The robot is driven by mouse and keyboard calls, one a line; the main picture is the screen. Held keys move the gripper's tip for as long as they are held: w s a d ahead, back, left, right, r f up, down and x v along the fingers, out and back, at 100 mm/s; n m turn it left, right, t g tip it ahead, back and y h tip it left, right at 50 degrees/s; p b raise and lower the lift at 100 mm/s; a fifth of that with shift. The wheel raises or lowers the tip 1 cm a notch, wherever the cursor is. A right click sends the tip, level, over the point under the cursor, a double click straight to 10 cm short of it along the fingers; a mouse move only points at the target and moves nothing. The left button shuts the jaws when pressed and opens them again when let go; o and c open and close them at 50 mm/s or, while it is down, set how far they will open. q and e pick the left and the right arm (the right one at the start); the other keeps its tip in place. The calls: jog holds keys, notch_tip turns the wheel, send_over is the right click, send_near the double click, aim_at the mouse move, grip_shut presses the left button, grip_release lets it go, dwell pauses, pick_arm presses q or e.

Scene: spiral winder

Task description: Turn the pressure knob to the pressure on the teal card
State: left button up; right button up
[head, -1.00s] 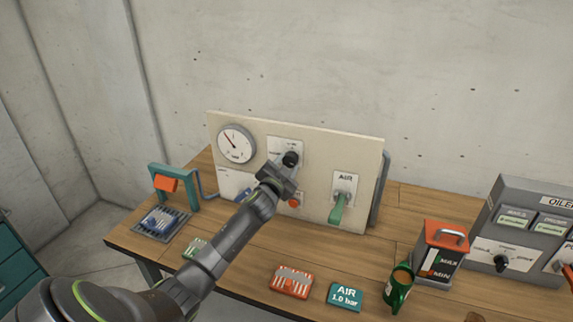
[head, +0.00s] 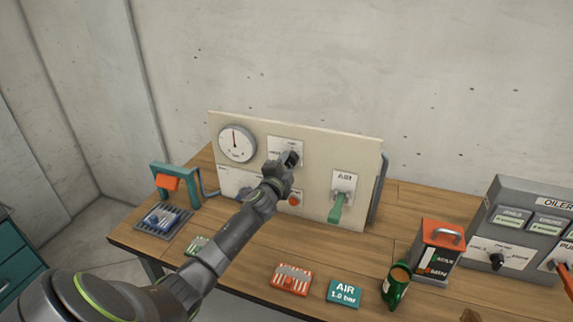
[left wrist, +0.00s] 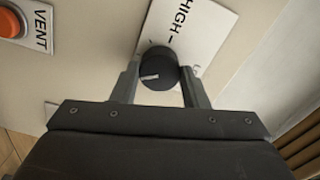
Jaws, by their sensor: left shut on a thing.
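My left gripper (head: 283,166) is shut on the black pressure knob (head: 291,158) on the upright cream panel. In the left wrist view, the two fingers (left wrist: 160,85) stand on either side of the knob (left wrist: 160,70). Its white pointer line points to the left of that picture, and the word HIGH is printed on the plate (left wrist: 190,30) beyond. The round gauge (head: 237,143) is left of the knob, its needle pointing about straight up. The teal card (head: 344,293) lies at the table's front and reads AIR 1.0 bar.
A green AIR lever (head: 337,208) hangs on the panel right of the knob. A red VENT button (left wrist: 12,22) is close to the gripper. An orange card (head: 291,279), green jug (head: 397,288) and oil can (head: 438,252) are on the table.

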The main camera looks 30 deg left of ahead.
dwell(0.4)
pick_arm(q)
jog(key=o, duration=1)
jog(key=shift+c, duration=0.2)
jog(key=b+v, duration=0.3)
jog(key=v, duration=1.4)
jog(key=shift+s+d, duration=0.15)
